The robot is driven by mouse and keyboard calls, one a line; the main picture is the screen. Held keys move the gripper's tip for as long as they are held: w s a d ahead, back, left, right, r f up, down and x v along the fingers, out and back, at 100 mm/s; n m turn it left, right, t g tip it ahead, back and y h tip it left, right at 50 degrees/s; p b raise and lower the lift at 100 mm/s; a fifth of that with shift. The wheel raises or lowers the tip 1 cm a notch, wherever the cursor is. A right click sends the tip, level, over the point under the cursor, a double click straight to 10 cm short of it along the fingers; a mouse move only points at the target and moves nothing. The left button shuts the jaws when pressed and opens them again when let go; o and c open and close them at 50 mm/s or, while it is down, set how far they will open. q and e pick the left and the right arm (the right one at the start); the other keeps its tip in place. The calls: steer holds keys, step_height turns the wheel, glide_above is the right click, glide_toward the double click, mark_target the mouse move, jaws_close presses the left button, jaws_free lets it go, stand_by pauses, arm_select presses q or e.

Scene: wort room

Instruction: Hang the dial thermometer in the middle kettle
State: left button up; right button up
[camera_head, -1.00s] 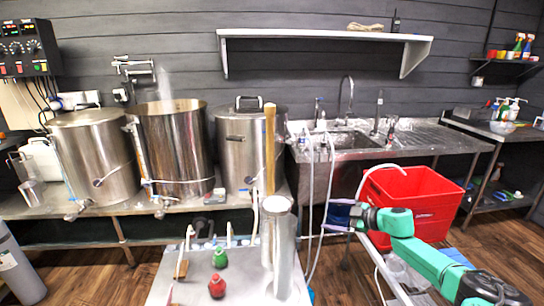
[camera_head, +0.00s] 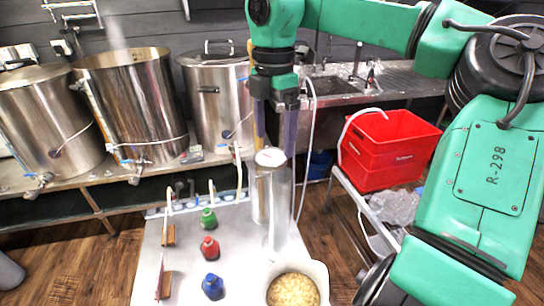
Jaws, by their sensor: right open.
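The middle kettle (camera_head: 140,105) is a tall steel pot on the bench at the left, with no lid and steam rising from it. A round white face with a dark mark, which looks like the dial thermometer (camera_head: 270,157), sits at the top of a tall steel cylinder on the near table. Its stem is not visible. My right gripper (camera_head: 275,145) points down just over the dial, its two fingers apart on either side of it. I cannot tell whether they touch it. My left gripper is out of view.
Lidded kettles (camera_head: 45,125) (camera_head: 222,110) flank the middle one. The near table (camera_head: 235,240) holds green, red and blue bottles (camera_head: 208,248) and a tub of grain (camera_head: 293,289). A red crate (camera_head: 385,150) stands at right. A pale hose (camera_head: 306,150) hangs behind my gripper.

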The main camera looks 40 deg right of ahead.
mark_target(270, 156)
steer(key=f, duration=0.4)
steer(key=w+f, duration=0.1)
steer(key=f, duration=0.2)
steer(key=shift+f, duration=0.1)
steer(key=shift+s+f, duration=0.2)
steer(key=shift+f, duration=0.1)
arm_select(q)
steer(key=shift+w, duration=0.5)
arm_select(e)
steer(key=shift+w+a, duration=0.1)
steer(key=shift+c, duration=0.3)
